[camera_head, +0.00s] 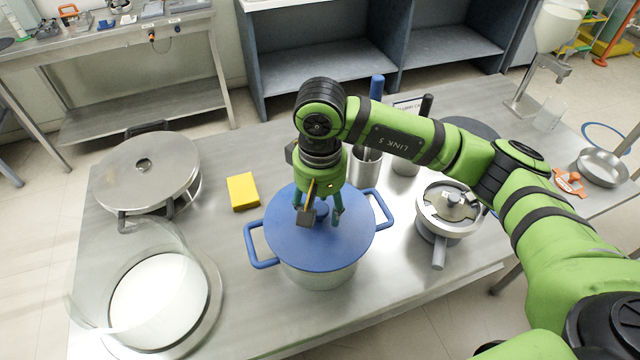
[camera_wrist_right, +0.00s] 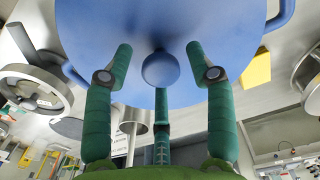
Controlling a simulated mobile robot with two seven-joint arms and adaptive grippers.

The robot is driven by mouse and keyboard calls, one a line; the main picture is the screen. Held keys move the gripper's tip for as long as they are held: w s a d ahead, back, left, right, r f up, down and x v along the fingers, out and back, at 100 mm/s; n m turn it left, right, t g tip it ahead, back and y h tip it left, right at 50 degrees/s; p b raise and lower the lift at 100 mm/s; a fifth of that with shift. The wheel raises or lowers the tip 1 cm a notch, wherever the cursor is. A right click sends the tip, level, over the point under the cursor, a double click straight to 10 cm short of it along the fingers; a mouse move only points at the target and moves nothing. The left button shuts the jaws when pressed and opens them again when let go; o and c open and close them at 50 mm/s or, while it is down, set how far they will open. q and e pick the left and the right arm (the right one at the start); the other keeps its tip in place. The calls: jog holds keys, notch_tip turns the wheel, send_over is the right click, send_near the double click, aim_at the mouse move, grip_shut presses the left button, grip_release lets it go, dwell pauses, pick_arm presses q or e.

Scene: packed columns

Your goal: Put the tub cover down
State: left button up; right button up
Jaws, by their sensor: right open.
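The blue tub cover (camera_head: 330,245) is a flat round lid with a central blue knob (camera_head: 321,210). It lies level over a pale tub (camera_head: 320,276) with blue side handles. My right gripper (camera_head: 320,216) points down over the cover, its green fingers spread around the knob. In the right wrist view the cover (camera_wrist_right: 225,20) fills the top, and the knob (camera_wrist_right: 160,69) sits between the open fingers (camera_wrist_right: 158,52) with visible gaps on both sides. The cover's rim under the arm is partly hidden. My left gripper is not in view.
A yellow block (camera_head: 242,191) lies left of the tub. A round steel lid (camera_head: 147,168) and a clear cylinder (camera_head: 155,290) stand further left. A steel pot with a clamp lid (camera_head: 449,208) is close on the right. Steel cups (camera_head: 364,166) stand behind.

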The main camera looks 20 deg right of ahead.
aim_at(320, 208)
notch_tip(320, 208, up, 11)
jog(key=b, duration=0.3)
dwell(0.4)
